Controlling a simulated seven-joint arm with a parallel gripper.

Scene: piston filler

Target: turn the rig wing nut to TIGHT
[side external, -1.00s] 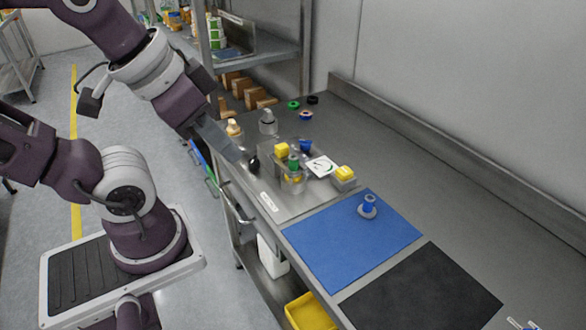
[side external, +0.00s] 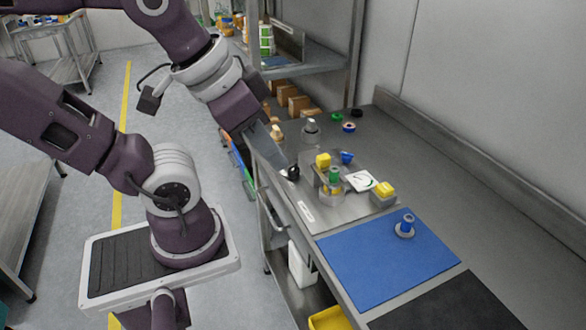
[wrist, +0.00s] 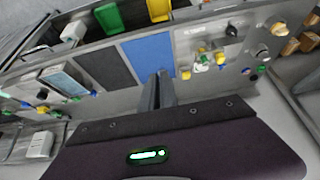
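A small filler rig stands on the steel bench, with a yellow block (side external: 323,160), a green cylinder (side external: 333,174) and a blue cup-like part (side external: 347,157). Beside it is a white card with a dial mark (side external: 361,181). A black knob (side external: 292,172) sits at the bench's near edge; it also shows in the wrist view (wrist: 232,31). I cannot tell which small part is the wing nut. My gripper (side external: 284,167) appears close to the black knob in the side view; contact is unclear. In the wrist view my gripper (wrist: 159,75) has its fingers together, empty, pointing toward the mats.
A yellow-topped grey block (side external: 384,193) stands right of the rig. A grey capped part (side external: 311,132) stands behind the rig.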

